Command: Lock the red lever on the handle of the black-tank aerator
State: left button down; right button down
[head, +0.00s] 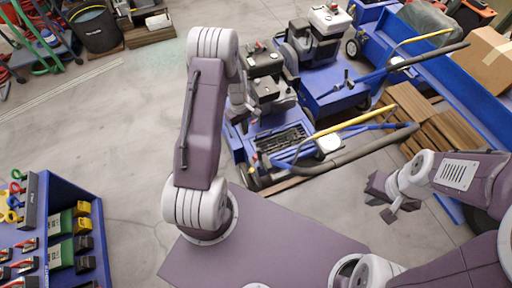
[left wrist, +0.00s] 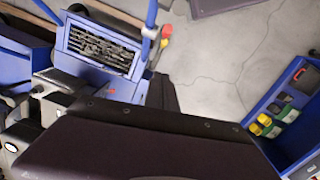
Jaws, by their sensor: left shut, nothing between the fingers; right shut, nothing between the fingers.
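The black-tank aerator (head: 265,62) is the nearer blue machine in the head view, with a dark grille on its deck. Its handle (head: 372,138) reaches right as a long tube with a black grip and blue and yellow bars. In the left wrist view a small red part (left wrist: 167,31), perhaps the lever, sits beside a blue bar (left wrist: 152,18); its position is unclear. My left gripper (head: 240,100) is mostly hidden behind its arm beside the machine, and its dark body fills the bottom of the left wrist view. My right gripper (head: 382,198) is shut and empty, right of centre, below the handle.
A second blue aerator with a white tank (head: 329,18) stands behind. Wooden pallets (head: 405,107) and a cardboard box (head: 486,58) are at the right. A blue tool shelf (head: 62,195) stands at lower left. Grey floor (head: 110,120) is open on the left.

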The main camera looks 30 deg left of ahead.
aim_at(255, 159)
pick_arm(q)
jog(key=s+d+f, duration=0.2)
jog(key=d+f, duration=0.2)
jog(key=f, duration=0.6)
jog(key=shift+d+f+b, duration=0.2)
jog(key=shift+f+b, duration=0.05)
jog(key=shift+b, duration=0.1)
jog(key=shift+d, duration=0.1)
